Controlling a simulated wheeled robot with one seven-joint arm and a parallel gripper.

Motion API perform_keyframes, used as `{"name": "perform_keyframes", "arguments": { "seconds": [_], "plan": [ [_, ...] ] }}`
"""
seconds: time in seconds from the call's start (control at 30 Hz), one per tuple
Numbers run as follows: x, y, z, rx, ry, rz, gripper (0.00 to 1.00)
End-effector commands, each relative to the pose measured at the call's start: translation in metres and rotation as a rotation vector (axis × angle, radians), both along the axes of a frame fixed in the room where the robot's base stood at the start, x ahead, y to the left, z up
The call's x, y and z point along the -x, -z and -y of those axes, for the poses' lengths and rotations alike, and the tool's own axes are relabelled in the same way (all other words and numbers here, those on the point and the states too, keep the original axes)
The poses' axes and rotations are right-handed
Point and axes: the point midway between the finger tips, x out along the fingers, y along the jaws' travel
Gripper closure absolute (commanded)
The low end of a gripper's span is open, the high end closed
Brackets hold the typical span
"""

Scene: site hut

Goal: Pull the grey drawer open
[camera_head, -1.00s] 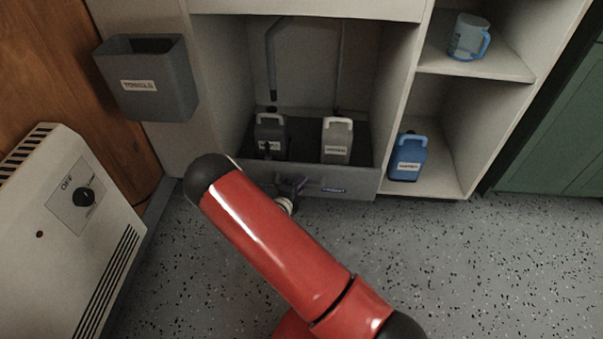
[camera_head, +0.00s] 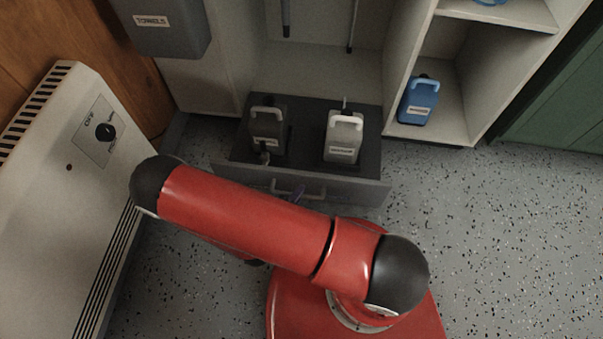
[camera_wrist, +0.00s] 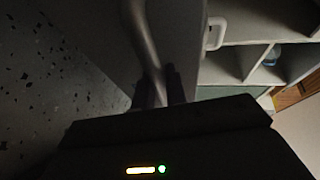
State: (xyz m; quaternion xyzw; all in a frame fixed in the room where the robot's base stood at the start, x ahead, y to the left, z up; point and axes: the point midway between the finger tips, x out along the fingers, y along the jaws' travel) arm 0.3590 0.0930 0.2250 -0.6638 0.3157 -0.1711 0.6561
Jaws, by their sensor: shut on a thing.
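The grey drawer (camera_head: 352,189) stands pulled out from the bottom of the pale cabinet. It carries a dark grey jug (camera_head: 266,132) and a light grey jug (camera_head: 342,140), both upright. My gripper (camera_head: 296,194) is at the drawer's front, mostly hidden behind my red arm in the head view. In the wrist view, the two dark fingers of my gripper (camera_wrist: 159,88) are closed around the drawer's bar handle (camera_wrist: 142,38). The drawer front (camera_wrist: 180,45) lies just beyond the handle.
A white heater (camera_head: 60,190) stands close on the left. A grey towel box (camera_head: 175,32) hangs above it. A blue jug (camera_head: 418,102) stands in the compartment right of the drawer. The speckled floor (camera_head: 490,230) is clear at the right.

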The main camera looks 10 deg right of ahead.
Motion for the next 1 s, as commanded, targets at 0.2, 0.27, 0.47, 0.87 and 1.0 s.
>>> {"name": "perform_keyframes", "arguments": {
  "seconds": [0.2, 0.27, 0.47, 0.87, 1.0],
  "plan": [
    [0.027, 0.0, -0.009, 0.0, -0.001, 0.0, 1.0],
    [0.031, 0.0, -0.011, -0.001, -0.001, -0.001, 1.0],
    [0.037, 0.0, -0.012, 0.0, 0.001, 0.001, 1.0],
    [0.037, 0.0, -0.013, -0.001, 0.0, 0.001, 0.76],
    [0.037, 0.0, -0.013, -0.001, 0.0, 0.001, 0.65]
  ]
}}
